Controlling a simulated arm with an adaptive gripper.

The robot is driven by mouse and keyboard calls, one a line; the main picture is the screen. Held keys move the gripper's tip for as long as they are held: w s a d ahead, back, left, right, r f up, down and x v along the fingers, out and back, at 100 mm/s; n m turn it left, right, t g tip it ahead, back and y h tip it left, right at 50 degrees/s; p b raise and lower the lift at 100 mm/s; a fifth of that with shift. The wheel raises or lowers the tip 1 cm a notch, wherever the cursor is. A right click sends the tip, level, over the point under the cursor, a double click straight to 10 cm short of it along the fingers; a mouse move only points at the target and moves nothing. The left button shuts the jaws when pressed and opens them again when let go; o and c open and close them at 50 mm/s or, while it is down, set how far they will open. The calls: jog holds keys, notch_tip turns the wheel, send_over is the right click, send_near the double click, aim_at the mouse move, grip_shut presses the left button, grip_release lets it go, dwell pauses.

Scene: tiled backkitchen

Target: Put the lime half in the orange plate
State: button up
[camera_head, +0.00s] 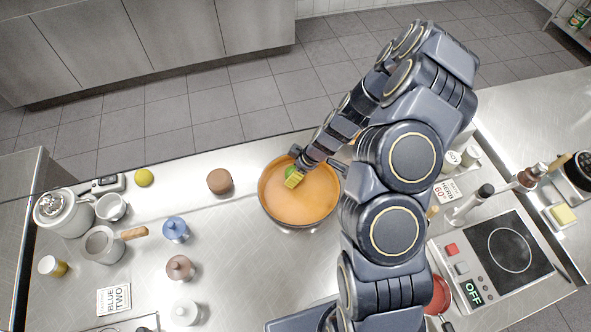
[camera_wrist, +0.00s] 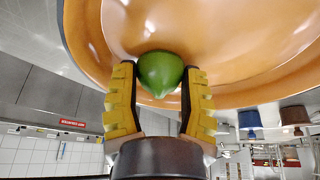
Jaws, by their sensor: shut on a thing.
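The orange plate (camera_head: 306,211), a wide round dish with a raised rim, stands on the steel counter at the middle of the head view. My gripper (camera_head: 293,179) reaches over its far left part, inside the rim. The yellow fingers are shut on the green lime half (camera_wrist: 161,73), one on each side of it. In the wrist view the plate (camera_wrist: 232,35) fills the area past the lime half. I cannot tell whether the lime half touches the plate.
A brown pot (camera_head: 219,181) stands just left of the plate. A yellow-green fruit (camera_head: 144,177), a blue pot (camera_head: 175,228) and a white canister (camera_head: 62,213) are farther left. A cooktop (camera_head: 493,250) is at the right. The counter between the plate and the blue pot is clear.

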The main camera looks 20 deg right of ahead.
jog(key=o, duration=0.7)
jog(key=shift+f, duration=0.1)
jog(key=shift+o, duration=0.2)
